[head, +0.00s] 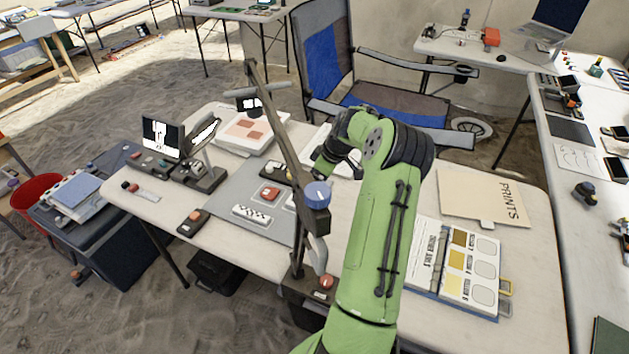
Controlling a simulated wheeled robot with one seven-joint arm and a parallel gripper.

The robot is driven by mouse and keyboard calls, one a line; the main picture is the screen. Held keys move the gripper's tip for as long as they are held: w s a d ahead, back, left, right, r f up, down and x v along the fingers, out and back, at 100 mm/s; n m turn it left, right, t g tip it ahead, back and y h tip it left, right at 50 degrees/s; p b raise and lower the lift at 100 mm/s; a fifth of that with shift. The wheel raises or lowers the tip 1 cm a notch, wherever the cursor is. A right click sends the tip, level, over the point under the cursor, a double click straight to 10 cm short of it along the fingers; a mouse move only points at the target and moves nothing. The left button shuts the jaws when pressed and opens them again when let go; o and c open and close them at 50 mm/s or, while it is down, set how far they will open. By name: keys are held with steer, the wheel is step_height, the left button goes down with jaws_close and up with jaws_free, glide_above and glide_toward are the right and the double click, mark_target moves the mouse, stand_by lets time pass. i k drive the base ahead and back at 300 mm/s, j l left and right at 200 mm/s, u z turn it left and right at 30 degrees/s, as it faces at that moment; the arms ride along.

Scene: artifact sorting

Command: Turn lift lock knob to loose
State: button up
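A dark slanted stand column (283,140) rises from a base at the near edge of the table. A blue round knob (317,193) sits on the block of this stand; it could be the lift lock knob, but I cannot read any label or setting on it. A red knob (326,282) sits low on the stand's base. My green arm crosses the middle of the view. My gripper (325,162) is near the stand, behind and above the blue knob in the picture, mostly hidden by my wrist. I cannot see whether its fingers are open.
The white table (386,265) holds a grey mat (225,205) with small items, a small screen (162,137), an open colour book (455,262) and a tan PRINTS folder (483,197). A blue folding chair (325,50) stands behind. A side table (575,205) is at right.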

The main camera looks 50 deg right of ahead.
mark_target(316, 195)
steer(key=k, duration=1)
